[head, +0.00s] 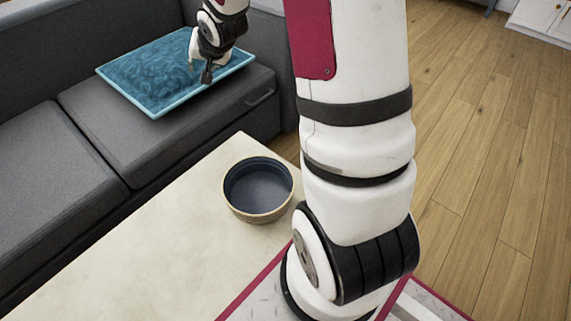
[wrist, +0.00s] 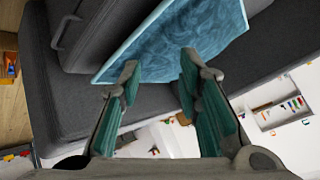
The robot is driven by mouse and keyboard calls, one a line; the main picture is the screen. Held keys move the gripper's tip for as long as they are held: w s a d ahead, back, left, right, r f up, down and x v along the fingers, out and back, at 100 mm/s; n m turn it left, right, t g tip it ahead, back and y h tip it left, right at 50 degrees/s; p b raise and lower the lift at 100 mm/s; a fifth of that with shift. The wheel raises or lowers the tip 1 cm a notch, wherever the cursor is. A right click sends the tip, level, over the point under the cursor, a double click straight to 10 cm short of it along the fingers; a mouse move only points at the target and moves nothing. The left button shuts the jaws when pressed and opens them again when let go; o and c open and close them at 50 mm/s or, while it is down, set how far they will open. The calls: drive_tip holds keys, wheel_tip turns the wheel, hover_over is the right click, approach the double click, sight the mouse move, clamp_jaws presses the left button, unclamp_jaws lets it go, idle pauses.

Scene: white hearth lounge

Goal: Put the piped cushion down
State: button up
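The piped cushion (head: 160,72) is a flat blue square with a swirled pattern and a pale blue edge. It lies on the dark grey sofa seat, near the backrest, in the head view. In the wrist view, part of the cushion (wrist: 185,35) shows beyond and between the fingertips. My gripper (head: 203,70) is over the cushion's right part in the head view. In the wrist view, my gripper (wrist: 160,68) has its two fingers spread with a clear gap and nothing clamped between them. Whether a fingertip touches the cushion I cannot tell.
The grey sofa (head: 100,130) runs along the left. A pale table (head: 150,210) stands in front of it and bears a round bowl (head: 258,190), dark inside. My arm hides part of the middle. Wooden floor (head: 480,150) lies open at the right.

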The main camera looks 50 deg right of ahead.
drive_tip(key=s+a+r+n+g, duration=0.2)
drive_tip(key=s+a+r, duration=0.2)
drive_tip(key=s, duration=0.5)
drive_tip(key=s+a+r+n+g, duration=0.2)
drive_tip(key=s+a+r, duration=0.25)
drive_tip(key=s, duration=0.45)
drive_tip(key=s+a+r+n+g+y, duration=0.1)
drive_tip(key=s+a, duration=0.3)
drive_tip(key=s, duration=0.8)
drive_tip(key=s+a+r+n+g+y, duration=0.1)
drive_tip(key=s+a+n+g, duration=0.2)
drive_tip(key=s, duration=1)
drive_tip(key=shift+s+a+n+g, duration=0.35)
drive_tip(key=shift+a+g, duration=0.25)
drive_tip(key=shift+a, duration=0.2)
drive_tip(key=shift+w, duration=0.1)
wheel_tip(320, 180, up, 36)
drive_tip(key=t+p, duration=0.4)
drive_tip(key=p, duration=3)
drive_tip(key=shift+d+r+p, duration=0.15)
drive_tip(key=shift+r+p, duration=0.1)
drive_tip(key=shift+p, duration=0.15)
drive_tip(key=shift+n, duration=0.25)
